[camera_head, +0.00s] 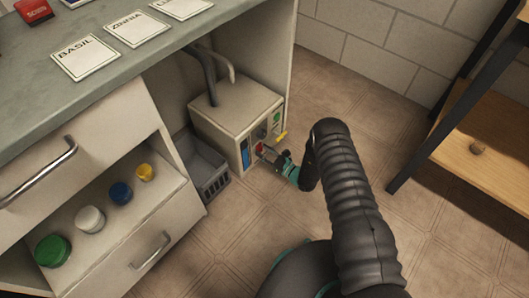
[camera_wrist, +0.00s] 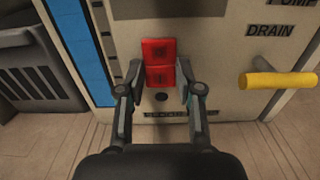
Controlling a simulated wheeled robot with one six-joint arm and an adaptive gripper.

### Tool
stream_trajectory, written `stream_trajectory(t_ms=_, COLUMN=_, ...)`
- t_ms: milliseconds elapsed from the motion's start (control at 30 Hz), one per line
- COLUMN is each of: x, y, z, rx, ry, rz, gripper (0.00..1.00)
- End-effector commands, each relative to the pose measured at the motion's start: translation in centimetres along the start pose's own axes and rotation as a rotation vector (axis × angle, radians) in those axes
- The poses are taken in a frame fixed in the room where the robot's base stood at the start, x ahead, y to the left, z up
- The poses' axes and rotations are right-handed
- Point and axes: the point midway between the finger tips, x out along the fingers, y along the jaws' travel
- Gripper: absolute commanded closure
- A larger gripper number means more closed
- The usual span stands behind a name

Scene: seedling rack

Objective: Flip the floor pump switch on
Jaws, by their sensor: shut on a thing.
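The pump unit, a cream box (camera_head: 225,108), stands on the floor in the open bay under the bench. Its front panel (camera_wrist: 215,60) fills the wrist view. A red two-part rocker switch (camera_wrist: 160,62) is on that panel; its red also shows small in the head view (camera_head: 260,148). My gripper (camera_wrist: 161,78) is at the panel with one finger on each side of the red switch, closed on it. The label below the switch is partly hidden by my gripper and unreadable. My gripper also shows in the head view (camera_head: 268,154).
A yellow drain lever (camera_wrist: 278,80) sticks out right of the switch, under the word DRAIN. A blue strip (camera_wrist: 78,45) is left of it. A grey crate (camera_head: 207,170) stands left of the unit. An open drawer (camera_head: 120,215) holds several coloured jars. A wooden shelf (camera_head: 490,150) stands right.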

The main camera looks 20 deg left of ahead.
Motion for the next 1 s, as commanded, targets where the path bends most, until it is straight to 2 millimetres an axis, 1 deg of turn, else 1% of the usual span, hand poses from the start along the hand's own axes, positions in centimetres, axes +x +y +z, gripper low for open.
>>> stream_trajectory(t_ms=167, x=0.1, y=0.1, z=-0.5, rx=0.000, ry=-0.025, rz=0.003, gripper=1.00)
stream_trajectory(t_ms=400, x=0.3, y=0.2, z=-1.2, rx=0.000, ry=-0.149, rz=0.007, gripper=1.00)
stream_trajectory(t_ms=700, x=0.4, y=0.3, z=-0.8, rx=0.000, ry=-0.255, rz=0.008, gripper=1.00)
stream_trajectory(t_ms=1000, x=0.4, y=0.3, z=-0.6, rx=0.001, ry=-0.261, rz=0.009, gripper=1.00)
